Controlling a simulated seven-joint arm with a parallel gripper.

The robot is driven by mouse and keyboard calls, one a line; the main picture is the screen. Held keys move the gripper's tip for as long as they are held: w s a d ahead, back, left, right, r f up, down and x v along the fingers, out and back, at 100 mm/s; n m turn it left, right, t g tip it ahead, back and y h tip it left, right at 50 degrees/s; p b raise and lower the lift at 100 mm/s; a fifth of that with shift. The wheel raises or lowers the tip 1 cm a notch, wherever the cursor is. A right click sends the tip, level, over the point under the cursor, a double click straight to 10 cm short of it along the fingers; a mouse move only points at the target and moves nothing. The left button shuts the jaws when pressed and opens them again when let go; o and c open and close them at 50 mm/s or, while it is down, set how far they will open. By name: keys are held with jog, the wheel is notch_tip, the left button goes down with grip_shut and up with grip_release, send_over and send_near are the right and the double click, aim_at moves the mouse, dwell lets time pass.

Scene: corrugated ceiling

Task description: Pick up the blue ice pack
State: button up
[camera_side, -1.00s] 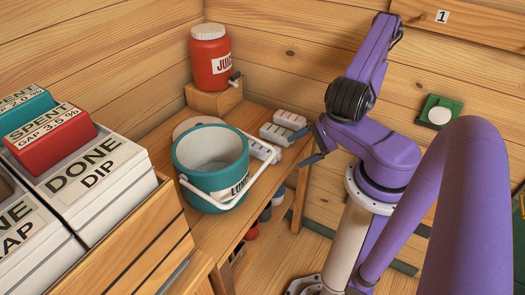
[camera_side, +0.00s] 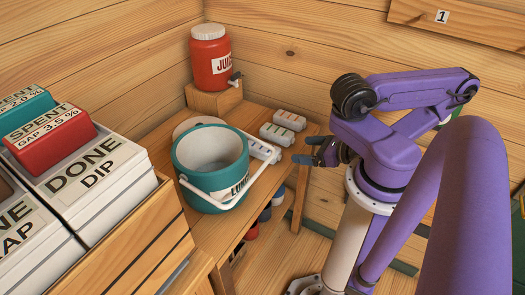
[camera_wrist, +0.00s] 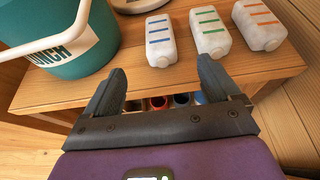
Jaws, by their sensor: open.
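The blue ice pack (camera_wrist: 160,40) is a white block with blue stripes, lying on the wooden table. In the wrist view it is the leftmost of three, beyond the gap between my fingers. In the side view it is the pack (camera_side: 261,151) closest to the teal bucket, and the bucket's handle partly covers it. My gripper (camera_wrist: 163,75) is open and empty. In the side view my gripper (camera_side: 304,150) is off the table's right edge, apart from the pack.
A green-striped pack (camera_wrist: 209,33) and an orange-striped pack (camera_wrist: 261,25) lie to the right of the blue one. The teal lunch bucket (camera_side: 212,165) stands left, its white handle (camera_side: 262,181) hanging out. A red juice jug (camera_side: 210,58) stands behind. Cans (camera_wrist: 158,102) sit below the tabletop.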

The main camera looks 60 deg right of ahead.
aim_at(262, 151)
jog(key=shift+x, duration=8.15)
jog(key=shift+a, duration=0.1)
jog(key=c, duration=1.2)
